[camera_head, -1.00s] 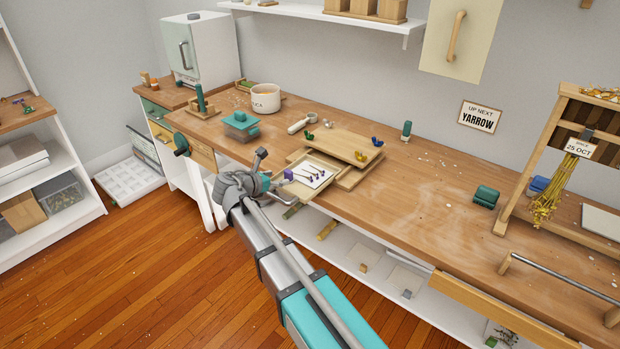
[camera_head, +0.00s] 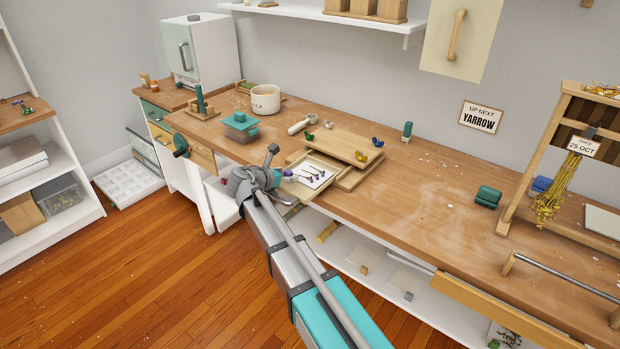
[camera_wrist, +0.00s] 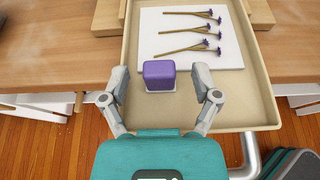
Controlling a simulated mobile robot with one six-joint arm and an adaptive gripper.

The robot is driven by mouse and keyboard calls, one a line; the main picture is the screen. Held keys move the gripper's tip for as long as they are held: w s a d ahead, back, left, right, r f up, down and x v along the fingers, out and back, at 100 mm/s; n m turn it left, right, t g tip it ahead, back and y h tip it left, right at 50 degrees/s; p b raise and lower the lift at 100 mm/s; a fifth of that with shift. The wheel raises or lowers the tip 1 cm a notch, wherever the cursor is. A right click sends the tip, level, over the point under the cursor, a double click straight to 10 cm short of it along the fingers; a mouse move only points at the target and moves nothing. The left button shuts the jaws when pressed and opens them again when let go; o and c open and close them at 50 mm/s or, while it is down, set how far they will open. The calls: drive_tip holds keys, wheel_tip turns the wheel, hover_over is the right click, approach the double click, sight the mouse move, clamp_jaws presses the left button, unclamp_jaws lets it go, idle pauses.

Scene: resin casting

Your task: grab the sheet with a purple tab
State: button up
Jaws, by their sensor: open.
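The white sheet (camera_wrist: 224,53) lies in a shallow cream tray (camera_wrist: 262,100), with several purple-flowered stems (camera_wrist: 195,32) on it. Its purple tab (camera_wrist: 159,75) is a block at the sheet's near edge. In the wrist view my gripper (camera_wrist: 164,90) is open, with one finger on each side of the tab and gaps between. In the head view my gripper (camera_head: 282,175) is at the tray's left end; the sheet (camera_head: 309,179) shows just beyond it, and the tab is mostly hidden by the gripper.
The tray sits at the front edge of the wooden bench (camera_head: 420,205), beside a raised wooden board (camera_head: 335,144). A teal-lidded box (camera_head: 240,128), a white pot (camera_head: 265,98) and a scoop (camera_head: 300,125) stand behind. The bench's middle right is mostly clear.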

idle(0.5)
clamp_jaws()
